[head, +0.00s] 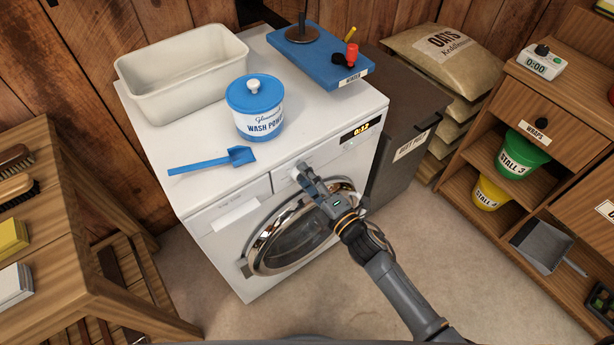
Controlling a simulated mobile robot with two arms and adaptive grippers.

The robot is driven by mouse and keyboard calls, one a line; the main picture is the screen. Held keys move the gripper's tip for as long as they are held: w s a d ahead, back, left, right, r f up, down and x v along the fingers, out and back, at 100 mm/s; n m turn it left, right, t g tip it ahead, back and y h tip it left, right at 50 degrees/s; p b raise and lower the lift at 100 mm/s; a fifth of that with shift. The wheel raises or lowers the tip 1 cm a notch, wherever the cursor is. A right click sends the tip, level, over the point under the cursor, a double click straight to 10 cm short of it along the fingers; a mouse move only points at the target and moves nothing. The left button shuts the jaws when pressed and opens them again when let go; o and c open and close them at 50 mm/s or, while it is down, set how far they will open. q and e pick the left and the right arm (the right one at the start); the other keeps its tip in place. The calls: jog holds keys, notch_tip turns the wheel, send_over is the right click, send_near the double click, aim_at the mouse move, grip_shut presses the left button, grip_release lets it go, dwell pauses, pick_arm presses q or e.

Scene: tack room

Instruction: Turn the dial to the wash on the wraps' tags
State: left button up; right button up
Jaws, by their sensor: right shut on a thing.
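The white washing machine (209,232) stands in the middle, its round chrome-rimmed door (285,247) closed. My right gripper (301,173) is at the top of the machine's front panel, shut on the dial (296,172). The fingers cover most of the dial, so its setting cannot be read. A small display (361,130) with glowing digits, seemingly 0:12, is on the panel's right. No wraps or tags can be made out; a drawer (534,108) at the right is labelled WRAPS. My left gripper is not in view.
On the machine's top are a cream tub (185,83), a wash powder jar (257,120), a blue scoop (212,161) and a blue board (310,58). A dark bin (400,120) stands close on the right. The floor in front is clear.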

jog(key=shift+m+p, duration=0.85)
jog(key=shift+m, duration=12.55)
jog(key=o, duration=1.2)
jog(key=shift+s+d, duration=0.1)
